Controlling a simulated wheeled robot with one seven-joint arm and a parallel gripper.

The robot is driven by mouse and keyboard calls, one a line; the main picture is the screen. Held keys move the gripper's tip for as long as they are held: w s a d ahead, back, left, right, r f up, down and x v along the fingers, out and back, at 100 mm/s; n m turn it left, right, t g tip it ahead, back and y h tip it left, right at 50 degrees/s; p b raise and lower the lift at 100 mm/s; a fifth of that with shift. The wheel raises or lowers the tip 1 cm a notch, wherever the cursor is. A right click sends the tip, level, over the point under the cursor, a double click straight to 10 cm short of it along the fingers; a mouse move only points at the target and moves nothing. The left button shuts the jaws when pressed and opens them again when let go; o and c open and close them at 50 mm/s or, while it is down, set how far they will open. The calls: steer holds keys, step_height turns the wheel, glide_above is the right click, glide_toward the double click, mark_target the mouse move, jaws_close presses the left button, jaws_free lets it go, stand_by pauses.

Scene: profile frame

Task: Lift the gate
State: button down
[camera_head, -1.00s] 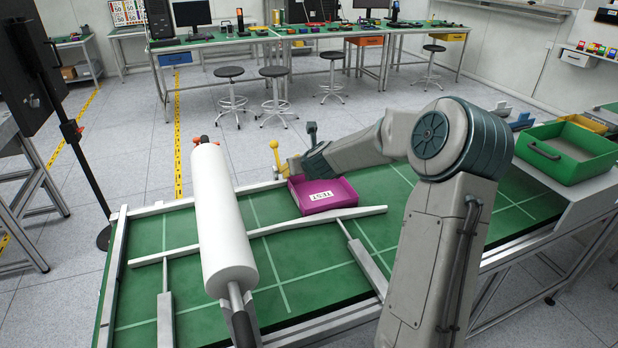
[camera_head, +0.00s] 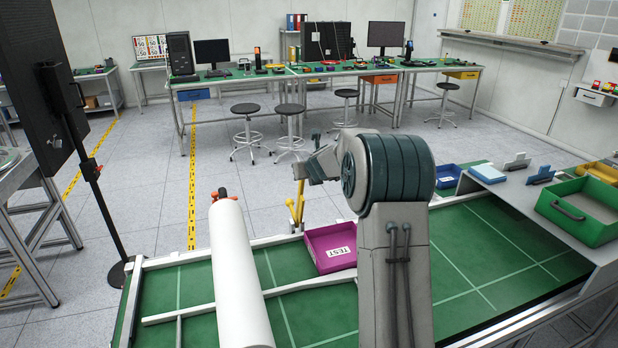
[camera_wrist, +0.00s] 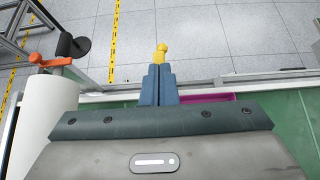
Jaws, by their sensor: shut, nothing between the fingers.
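A yellow knobbed lever (camera_head: 297,208) stands at the far edge of the green table; its yellow knob (camera_wrist: 161,52) also shows in the wrist view. My gripper (camera_wrist: 159,68) has its blue fingers together, with nothing between them, and the knob appears just beyond the tips. Whether they touch it I cannot tell. In the head view my wrist is close to the lever, but the fingertips are not clear. A long pale bar (camera_head: 290,290) crosses the table; I cannot tell whether it is the gate. A magenta bin (camera_head: 325,250) marked TEST lies behind it, partly hidden by my arm.
A white roll (camera_head: 238,275) stretches across the table's left part; it also shows in the wrist view (camera_wrist: 45,110). A green bin (camera_head: 582,212) stands on the right shelf. A dark panel on a stand (camera_head: 95,170) is at the left.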

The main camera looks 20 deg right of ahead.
steer(key=shift+w+a+r, duration=0.1)
steer(key=shift+w+r, duration=0.05)
steer(key=shift+w, duration=0.4)
steer(key=shift+w+r, duration=0.15)
steer(key=shift+w, duration=0.4)
steer(key=shift+s+f, duration=0.1)
steer(key=shift+f, duration=0.1)
step_height(320, 180, up, 11)
steer(key=shift+w, duration=0.2)
